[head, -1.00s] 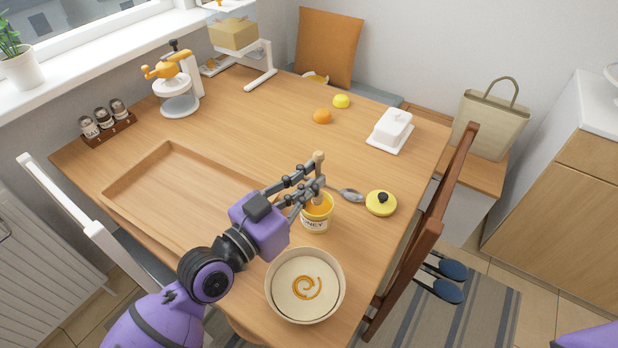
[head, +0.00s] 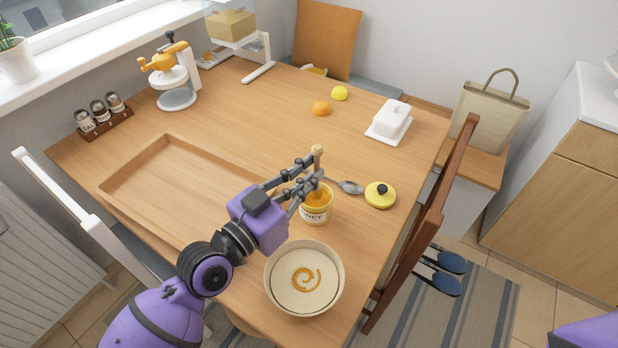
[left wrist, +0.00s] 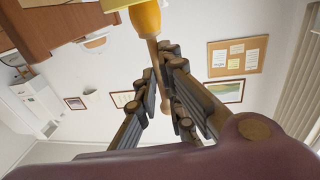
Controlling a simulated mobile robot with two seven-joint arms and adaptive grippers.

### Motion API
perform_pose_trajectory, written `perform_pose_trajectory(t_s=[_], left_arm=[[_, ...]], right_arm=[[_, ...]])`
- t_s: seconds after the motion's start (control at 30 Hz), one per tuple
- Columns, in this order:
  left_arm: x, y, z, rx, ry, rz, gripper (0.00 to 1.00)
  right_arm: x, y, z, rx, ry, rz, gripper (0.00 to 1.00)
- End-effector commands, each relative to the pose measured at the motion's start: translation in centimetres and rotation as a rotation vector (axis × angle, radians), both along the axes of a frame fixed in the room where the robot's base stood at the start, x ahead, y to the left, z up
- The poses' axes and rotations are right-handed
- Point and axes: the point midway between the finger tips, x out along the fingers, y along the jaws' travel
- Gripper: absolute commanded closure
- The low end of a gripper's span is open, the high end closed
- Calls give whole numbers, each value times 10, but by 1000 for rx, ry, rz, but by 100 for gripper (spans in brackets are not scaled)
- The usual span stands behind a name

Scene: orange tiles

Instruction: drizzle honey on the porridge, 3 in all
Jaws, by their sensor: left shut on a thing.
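My left gripper (head: 312,184) is shut on the wooden handle of a honey dipper (head: 317,155), which stands nearly upright over the honey jar (head: 315,213). The dipper's orange, honey-coated head shows in the left wrist view (left wrist: 146,18). In the head view the fingers partly cover the jar mouth, so I cannot tell how deep the head sits. The porridge bowl (head: 338,287) stands in front of the jar, with a honey spiral on the pale porridge (head: 290,290). The yellow jar lid (head: 380,195) lies right of the jar. My right gripper is out of view.
A spoon (head: 350,187) lies between jar and lid. A wooden tray (head: 165,150) fills the left of the table. A butter dish (head: 390,122), an orange (head: 320,108) and a lemon (head: 340,93) are farther back. A chair (head: 430,220) stands at the right edge.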

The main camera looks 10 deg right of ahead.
Motion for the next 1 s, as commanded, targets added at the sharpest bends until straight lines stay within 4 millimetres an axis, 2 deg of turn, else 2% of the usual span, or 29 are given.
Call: perform_pose_trajectory(t_s=[0.03,0.6,0.8,1.0], left_arm=[[0,0,8,0,-2,0,100],[0,0,53,1,-3,0,100],[0,0,62,1,-2,0,100],[0,0,61,1,1,0,100]], right_arm=[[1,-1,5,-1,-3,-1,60],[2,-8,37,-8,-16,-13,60],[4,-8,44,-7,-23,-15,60],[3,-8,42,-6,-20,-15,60]])
